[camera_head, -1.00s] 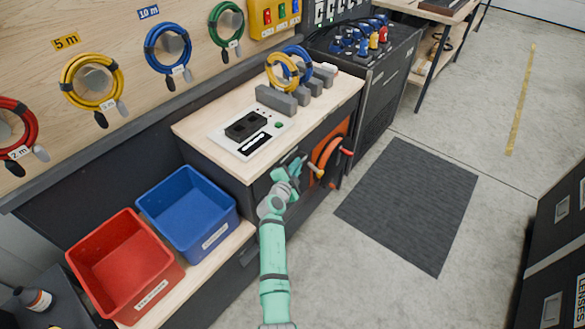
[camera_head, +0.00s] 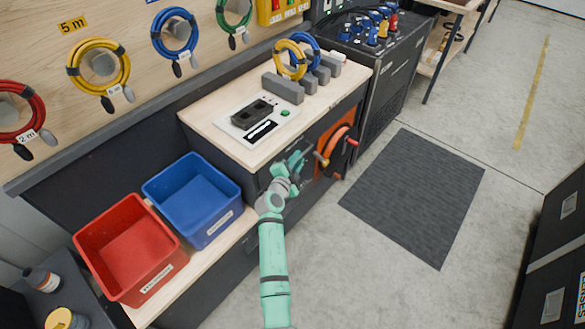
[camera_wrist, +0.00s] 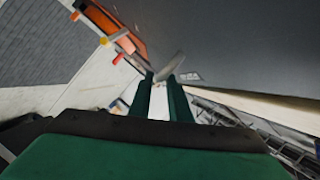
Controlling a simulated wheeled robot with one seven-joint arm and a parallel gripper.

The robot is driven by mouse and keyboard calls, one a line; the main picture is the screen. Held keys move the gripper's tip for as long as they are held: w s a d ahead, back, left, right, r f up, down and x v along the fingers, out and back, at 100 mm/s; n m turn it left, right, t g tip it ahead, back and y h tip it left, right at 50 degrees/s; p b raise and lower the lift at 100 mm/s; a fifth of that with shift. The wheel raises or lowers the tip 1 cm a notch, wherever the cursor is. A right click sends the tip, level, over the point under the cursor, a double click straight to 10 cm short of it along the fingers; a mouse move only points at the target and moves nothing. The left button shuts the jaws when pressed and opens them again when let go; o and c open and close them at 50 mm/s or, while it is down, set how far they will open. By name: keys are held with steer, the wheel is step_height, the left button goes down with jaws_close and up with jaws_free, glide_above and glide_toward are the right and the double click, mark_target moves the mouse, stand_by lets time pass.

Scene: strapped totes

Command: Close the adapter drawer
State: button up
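The bench cabinet has a dark front under its wooden top, and the drawer front (camera_head: 264,179) is there, partly hidden by my arm. In the wrist view a dark panel (camera_wrist: 235,45) carries a small grey handle (camera_wrist: 168,68) and a pale label (camera_wrist: 191,76). I cannot tell how far the drawer stands out. My gripper (camera_head: 298,161) is at the cabinet front, left of the orange reel. In the wrist view its two green fingers (camera_wrist: 161,84) are parallel with a gap between them, and their tips are close to the handle. Contact with the handle cannot be made out.
An orange reel (camera_head: 336,147) with projecting knobs sits right of my gripper. A black device on a white plate (camera_head: 240,137) and grey blocks (camera_head: 283,89) stand on the bench top. Blue (camera_head: 190,191) and red (camera_head: 120,240) bins are at left. The floor around the grey mat (camera_head: 415,195) is clear.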

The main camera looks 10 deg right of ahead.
steer(key=v, duration=0.6)
steer(key=shift+s, duration=0.2)
steer(key=shift+r, duration=0.1)
steer(key=s+a+f+n+y, duration=0.2)
steer(key=s+f+n, duration=0.2)
steer(key=s, duration=0.6)
steer(key=s+a+f+n+y, duration=0.2)
steer(key=s+f+n, duration=0.1)
steer(key=s, duration=0.6)
steer(key=s+a+f+n+y, duration=0.2)
steer(key=s+f+n, duration=0.2)
steer(key=s, duration=0.6)
steer(key=s+a+r+n+t+y, duration=0.1)
steer(key=s+a+r+n, duration=0.1)
steer(key=s+r, duration=0.6)
steer(key=s+a+r+n+t+y, duration=0.1)
steer(key=s+a+r+n, duration=0.2)
steer(key=s+r, duration=0.6)
steer(key=s+n, duration=0.1)
steer(key=s, duration=0.7)
steer(key=shift+n, duration=0.4)
